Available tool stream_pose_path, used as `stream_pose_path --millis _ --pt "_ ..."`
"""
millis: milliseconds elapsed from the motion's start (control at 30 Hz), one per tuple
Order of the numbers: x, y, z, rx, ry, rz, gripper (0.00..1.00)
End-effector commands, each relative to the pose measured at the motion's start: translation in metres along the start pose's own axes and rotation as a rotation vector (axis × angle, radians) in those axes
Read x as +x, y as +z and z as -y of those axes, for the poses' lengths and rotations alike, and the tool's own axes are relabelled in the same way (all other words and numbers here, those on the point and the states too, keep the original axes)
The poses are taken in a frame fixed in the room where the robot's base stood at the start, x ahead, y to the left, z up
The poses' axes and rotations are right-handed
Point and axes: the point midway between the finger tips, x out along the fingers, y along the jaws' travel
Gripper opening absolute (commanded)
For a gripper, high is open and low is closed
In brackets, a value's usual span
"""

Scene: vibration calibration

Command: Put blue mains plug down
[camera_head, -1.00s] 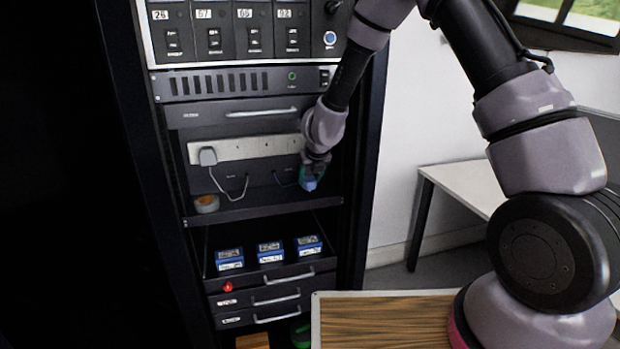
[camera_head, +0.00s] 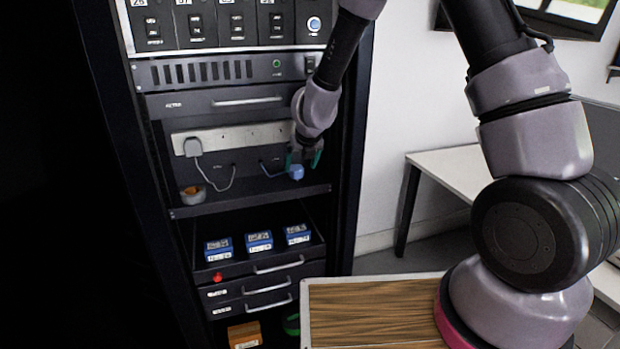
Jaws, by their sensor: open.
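The blue mains plug (camera_head: 296,172) is at the right end of the rack shelf (camera_head: 245,197), low by the shelf surface. Its dark cable runs left toward the back panel. My gripper (camera_head: 304,160) is open, with its green-tipped fingers spread around or just above the plug. The picture is too small to tell whether any finger touches it. The white socket strip (camera_head: 228,139) is on the panel behind, and my gripper and wrist cover its right end.
A grey plug (camera_head: 192,147) sits in the strip's left end, its cable hanging. A tape roll (camera_head: 193,193) lies on the shelf's left. Several blue boxes (camera_head: 259,241) stand in the open drawer below. The shelf's middle is clear.

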Motion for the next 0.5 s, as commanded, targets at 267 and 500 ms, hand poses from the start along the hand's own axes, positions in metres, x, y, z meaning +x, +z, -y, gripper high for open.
stream_pose_path --millis 267,500 --pt "-0.032 -0.052 0.001 -0.001 0.000 -0.001 0.86" --pt "-0.048 -0.078 0.000 -0.001 0.001 0.001 0.86"
